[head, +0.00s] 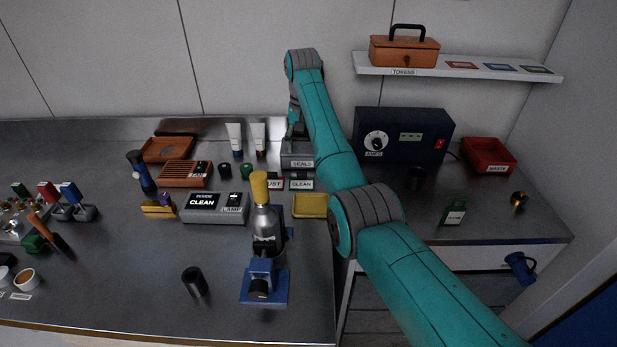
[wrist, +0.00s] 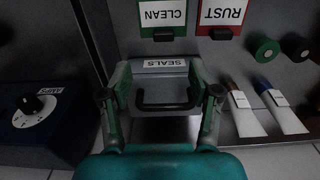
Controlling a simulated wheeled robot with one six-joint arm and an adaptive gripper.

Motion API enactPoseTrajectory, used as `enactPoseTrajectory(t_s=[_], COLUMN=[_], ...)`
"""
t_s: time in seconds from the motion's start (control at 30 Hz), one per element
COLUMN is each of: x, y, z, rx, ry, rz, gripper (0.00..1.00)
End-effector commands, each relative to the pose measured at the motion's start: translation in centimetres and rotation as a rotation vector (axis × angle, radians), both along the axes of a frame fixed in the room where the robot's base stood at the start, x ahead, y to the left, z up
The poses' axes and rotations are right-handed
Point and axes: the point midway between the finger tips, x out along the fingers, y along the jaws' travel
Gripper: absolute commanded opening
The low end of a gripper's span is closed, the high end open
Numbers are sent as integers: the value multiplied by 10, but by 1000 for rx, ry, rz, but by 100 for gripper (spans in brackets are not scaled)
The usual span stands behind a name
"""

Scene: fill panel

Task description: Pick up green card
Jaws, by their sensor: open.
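A small flat green card (head: 536,69) lies at the right end of the wall shelf, beside a blue card (head: 500,68) and a red card (head: 462,65). A green-edged CLEAN card (head: 301,184) stands on the bench and also shows in the wrist view (wrist: 163,18). My gripper (wrist: 160,88) is open, its fingers on either side of the black handle (wrist: 168,107) of the grey SEALS drawer (head: 299,162). Contact with the handle cannot be told. In the head view the gripper hangs over that drawer, partly hidden by my arm.
A RUST card (wrist: 223,14) is beside the CLEAN card. A red WASTE tray (head: 489,156) and a green-labelled item (head: 454,212) stand further right.

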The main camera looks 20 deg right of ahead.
Motion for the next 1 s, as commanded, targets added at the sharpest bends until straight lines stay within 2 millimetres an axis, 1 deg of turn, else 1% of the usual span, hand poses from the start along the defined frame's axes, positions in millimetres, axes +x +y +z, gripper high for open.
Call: enactPoseTrajectory(t_s=[0.03,0.2,0.47,0.73,0.83,1.0], x=[-1,-1,-2,-5,-5,-5], y=[1,3,5,11,12,12], z=[-9,-33,-50,-87,-92,-92], rx=[0,0,0,0,-1,0], ry=[2,1,0,0,-2,-2], rz=[0,1,1,-1,-1,-1], gripper=[62,62,62,62,62,62])
